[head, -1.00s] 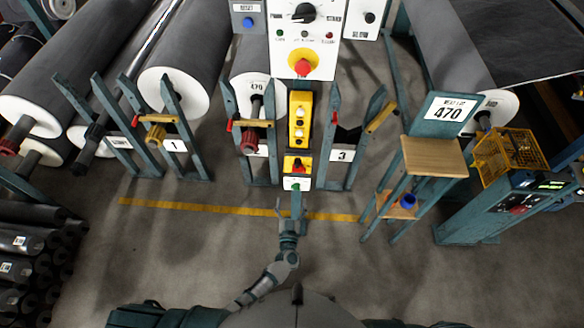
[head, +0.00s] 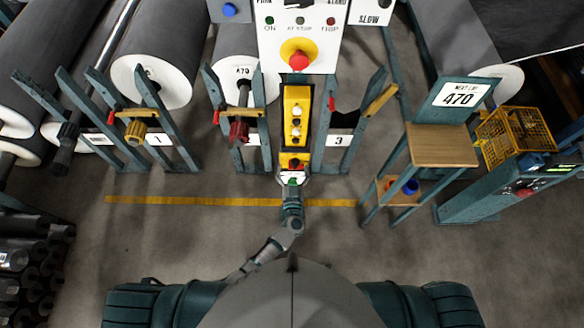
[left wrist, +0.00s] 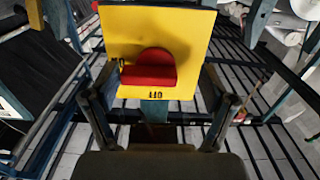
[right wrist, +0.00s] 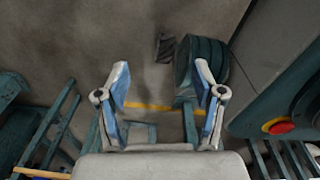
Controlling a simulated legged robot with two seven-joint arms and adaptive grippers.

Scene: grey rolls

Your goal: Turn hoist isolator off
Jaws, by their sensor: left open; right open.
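The isolator is a yellow plate (left wrist: 185,30) with a red rotary knob (left wrist: 150,75) in the left wrist view. The knob's thick bar lies roughly level across the plate. In the head view the small yellow isolator box (head: 284,160) sits low on the post below the yellow pendant. My left gripper (left wrist: 160,105) is open and empty, with its fingers either side of the plate's lower part; contact cannot be told. In the head view my left gripper (head: 292,188) is just below the box. My right gripper (right wrist: 162,78) is open and empty over the floor, outside the head view.
A yellow pendant (head: 296,115) hangs above the isolator, below a white panel with a red stop button (head: 299,60). Teal roll stands (head: 330,125) flank the post. A small wooden-topped stand (head: 440,145) is at the right. The floor (head: 170,235) in front is clear.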

